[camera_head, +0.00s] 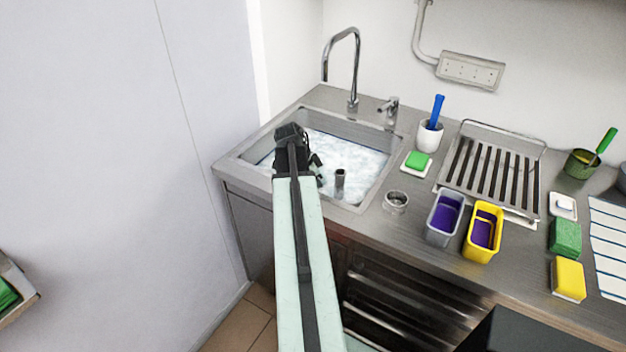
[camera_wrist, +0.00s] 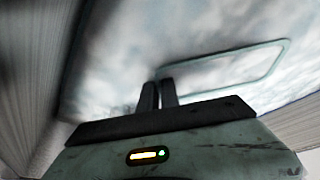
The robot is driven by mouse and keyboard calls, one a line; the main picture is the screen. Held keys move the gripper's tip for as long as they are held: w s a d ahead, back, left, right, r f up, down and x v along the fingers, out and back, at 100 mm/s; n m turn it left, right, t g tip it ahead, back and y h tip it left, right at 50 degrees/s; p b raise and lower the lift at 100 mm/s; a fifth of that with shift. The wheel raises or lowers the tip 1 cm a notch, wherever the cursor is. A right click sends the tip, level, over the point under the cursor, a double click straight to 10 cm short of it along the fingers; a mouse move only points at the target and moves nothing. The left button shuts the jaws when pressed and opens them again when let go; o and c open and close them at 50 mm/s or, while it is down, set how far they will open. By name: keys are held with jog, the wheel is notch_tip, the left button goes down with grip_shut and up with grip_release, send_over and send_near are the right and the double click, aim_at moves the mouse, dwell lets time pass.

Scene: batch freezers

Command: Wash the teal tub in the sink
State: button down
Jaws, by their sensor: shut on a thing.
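The sink (camera_head: 232,165) is filled with whitish, sudsy water (camera_head: 355,155). My gripper (camera_head: 296,140) reaches down into the left part of the basin in the head view. In the wrist view my gripper's fingers (camera_wrist: 160,94) are shut on the near left corner of the teal tub (camera_wrist: 236,88). Only the tub's thin, rounded rectangular rim shows there, with cloudy water around and inside it. Its walls and floor are hidden by the water. In the head view the tub is hidden behind my arm and gripper.
A tall tap (camera_head: 355,65) stands behind the sink, and a short standpipe (camera_head: 340,178) rises near its front. To the right are a grey tub (camera_head: 432,235), a yellow tub (camera_head: 470,253), a drying rack (camera_head: 520,190) and a green sponge (camera_head: 418,160). A wall is close on the left.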

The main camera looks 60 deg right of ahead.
jog(key=shift+a, duration=0.85)
jog(key=shift+d, duration=2.05)
jog(key=shift+a, duration=0.1)
jog(key=shift+a, duration=1.95)
jog(key=shift+d, duration=0.15)
jog(key=shift+d, duration=1.9)
